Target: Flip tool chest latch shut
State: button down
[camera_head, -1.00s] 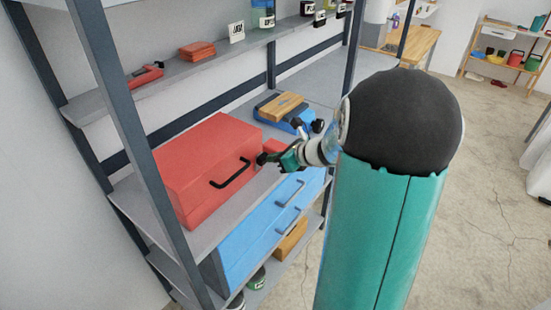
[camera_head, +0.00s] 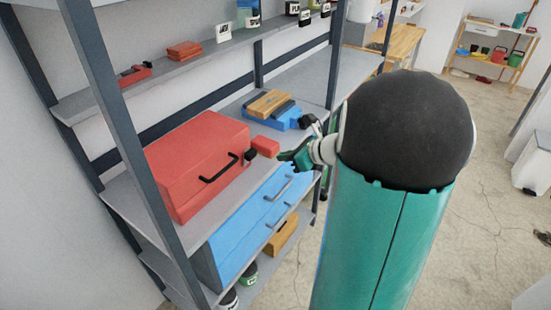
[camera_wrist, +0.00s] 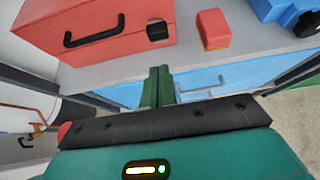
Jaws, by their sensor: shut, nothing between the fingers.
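The red tool chest (camera_head: 190,160) sits on the grey shelf, with a black bar handle (camera_head: 218,168) on its front. In the wrist view the chest (camera_wrist: 110,15) is at upper left. A small black latch piece (camera_head: 251,154) is at the right end of the chest's front and also shows in the wrist view (camera_wrist: 158,32). I cannot tell whether it is fully closed. My gripper (camera_head: 284,156) is right of the latch, apart from it. In the wrist view its green fingers (camera_wrist: 160,72) are together and empty, below the latch and in front of the shelf edge.
A small red block (camera_head: 265,146) lies right of the chest. A blue tool with a wooden top (camera_head: 271,108) stands farther back. Blue drawers (camera_head: 250,225) are under the shelf. Rack posts (camera_head: 115,130) frame the shelf. Open floor lies to the right.

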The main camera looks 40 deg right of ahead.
jog(key=shift+v, duration=2.25)
jog(key=shift+w+d+r, duration=0.1)
jog(key=shift+d+r, duration=0.05)
